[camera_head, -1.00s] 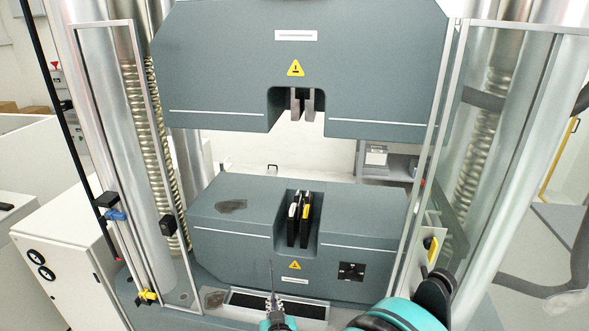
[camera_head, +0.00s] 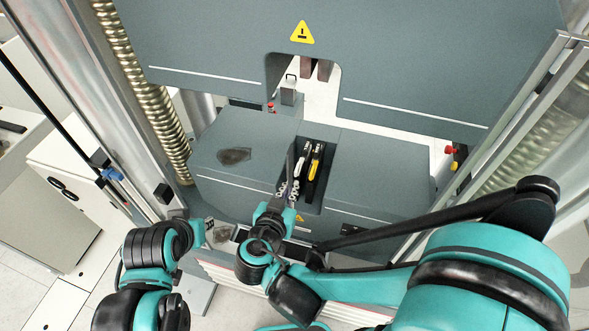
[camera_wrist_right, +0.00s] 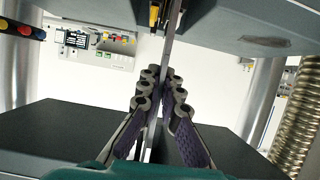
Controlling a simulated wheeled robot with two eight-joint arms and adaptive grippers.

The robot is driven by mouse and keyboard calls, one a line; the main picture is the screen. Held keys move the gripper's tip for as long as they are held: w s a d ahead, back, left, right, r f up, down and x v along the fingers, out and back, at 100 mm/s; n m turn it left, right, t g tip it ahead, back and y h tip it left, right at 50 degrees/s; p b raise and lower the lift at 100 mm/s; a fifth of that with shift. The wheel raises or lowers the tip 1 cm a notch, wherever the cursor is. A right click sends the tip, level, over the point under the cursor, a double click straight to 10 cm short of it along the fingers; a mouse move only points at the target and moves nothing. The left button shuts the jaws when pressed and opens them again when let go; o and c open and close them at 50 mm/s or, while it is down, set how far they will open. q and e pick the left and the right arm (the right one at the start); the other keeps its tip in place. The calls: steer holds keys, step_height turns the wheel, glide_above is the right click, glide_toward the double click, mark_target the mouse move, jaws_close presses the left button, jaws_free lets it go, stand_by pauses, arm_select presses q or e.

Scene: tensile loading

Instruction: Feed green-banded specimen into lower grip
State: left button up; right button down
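My right gripper (camera_head: 287,190) is shut on a thin grey strip, the specimen (camera_head: 290,160), at the left side of the lower grip. In the right wrist view the specimen (camera_wrist_right: 170,45) runs between the fingertips (camera_wrist_right: 160,95) toward the jaws, one with a yellow mark (camera_wrist_right: 155,12). No green band can be made out. The lower grip's slot holds a white-marked jaw (camera_head: 301,160) and a yellow-marked jaw (camera_head: 314,170). I cannot tell whether the specimen is between them. My left arm shows at lower left; its fingers are not visible.
The upper crosshead (camera_head: 230,40) with its own jaws (camera_head: 315,68) hangs above the lower block (camera_head: 230,170). Metal columns and ribbed bellows (camera_head: 140,100) flank the frame. A clear gap lies between upper and lower blocks.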

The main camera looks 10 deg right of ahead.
steer(key=shift+w+d+r, duration=0.1)
steer(key=shift+w+r, duration=0.05)
steer(key=shift+r, duration=0.2)
steer(key=w+d+b, duration=0.2)
steer(key=w+d, duration=0.2)
steer(key=w, duration=0.7)
steer(key=w+d+b, duration=0.3)
steer(key=w+d, duration=0.2)
steer(key=w, duration=0.6)
steer(key=shift+f, duration=0.3)
stand_by(1.4)
steer(key=shift+d, duration=0.1)
steer(key=shift+f, duration=0.25)
stand_by(1.3)
steer(key=c, duration=1.6)
jaws_free()
steer(key=shift+c, duration=0.2)
steer(key=shift+s, duration=0.1)
